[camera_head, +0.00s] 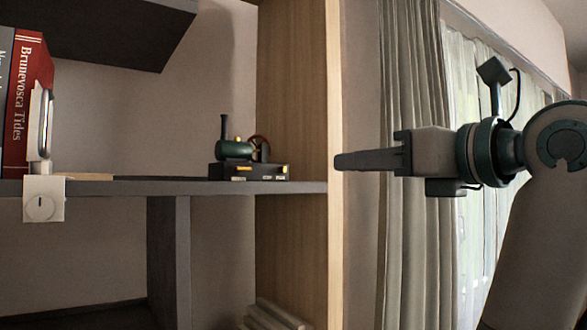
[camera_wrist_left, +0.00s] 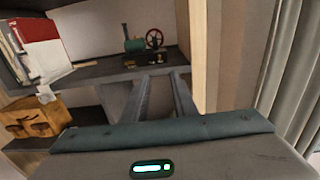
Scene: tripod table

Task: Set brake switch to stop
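A white square plate with a round dial (camera_head: 42,203) is fixed to the shelf's front edge at the far left. A dark line on the dial stands about upright. A shiny upright metal loop (camera_head: 44,125) rises above it. In the left wrist view the plate is small at the left (camera_wrist_left: 45,95). No lettering can be read, and I cannot tell whether this is the brake switch. My left gripper (camera_head: 338,162) points left in front of the shelf's right side panel, well apart from the plate. Its two fingers (camera_wrist_left: 162,78) stand apart, with nothing between them. My right gripper is not in view.
A small green model steam engine (camera_head: 238,150) stands on a black base on the dark shelf (camera_head: 140,187). Red and dark books (camera_head: 28,100) stand at its left end. A wooden side panel (camera_head: 334,240) bounds the shelf at right. Curtains (camera_head: 410,90) hang beyond it.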

